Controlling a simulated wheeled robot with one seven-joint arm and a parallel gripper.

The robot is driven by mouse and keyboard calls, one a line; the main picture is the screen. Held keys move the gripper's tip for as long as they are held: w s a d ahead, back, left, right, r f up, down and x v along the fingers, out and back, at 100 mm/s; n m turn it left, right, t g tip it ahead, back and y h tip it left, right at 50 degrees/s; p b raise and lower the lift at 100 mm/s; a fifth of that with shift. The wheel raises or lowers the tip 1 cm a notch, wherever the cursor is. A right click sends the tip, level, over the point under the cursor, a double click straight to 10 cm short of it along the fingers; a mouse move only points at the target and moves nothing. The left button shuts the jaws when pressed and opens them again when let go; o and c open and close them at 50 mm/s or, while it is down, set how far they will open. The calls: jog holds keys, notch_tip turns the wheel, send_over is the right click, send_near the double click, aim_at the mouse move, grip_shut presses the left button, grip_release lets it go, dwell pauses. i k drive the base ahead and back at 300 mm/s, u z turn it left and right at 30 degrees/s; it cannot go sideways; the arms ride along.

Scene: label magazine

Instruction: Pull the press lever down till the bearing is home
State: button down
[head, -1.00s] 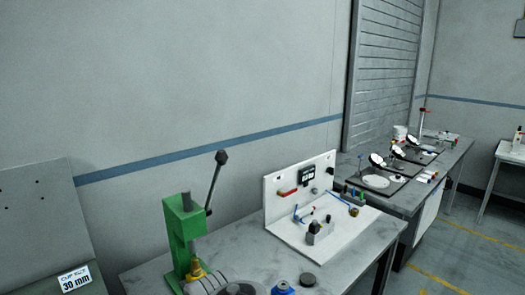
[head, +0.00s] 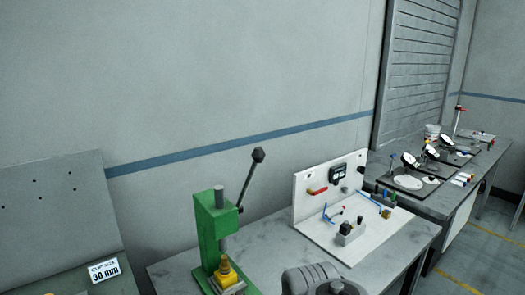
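The green press (head: 206,235) stands on the near grey table at lower centre-left. Its lever (head: 248,182) points up and leans to the right, with a dark knob (head: 258,155) at the top. A grey ram (head: 219,198) sticks up from the press head. Below the head is a yellow, brass-like part (head: 226,269) on a grey block. I cannot make out a bearing. My gripper is not in view; grey rounded parts at the bottom edge look like my arm, apart from the lever.
A white L-shaped stand (head: 299,212) with small fittings is on the near table (head: 176,268), right of the press. A grey board (head: 60,200) with a "30 mm" label (head: 104,270) stands at left. Another bench (head: 432,206) with round instruments is behind at right.

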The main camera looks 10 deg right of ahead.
aim_at(258, 155)
jog(key=k, duration=1.25)
jog(key=u, duration=0.6)
jog(key=i, duration=0.35)
jog(key=u, duration=0.7)
jog(key=i, duration=0.8)
jog(key=z, duration=0.1)
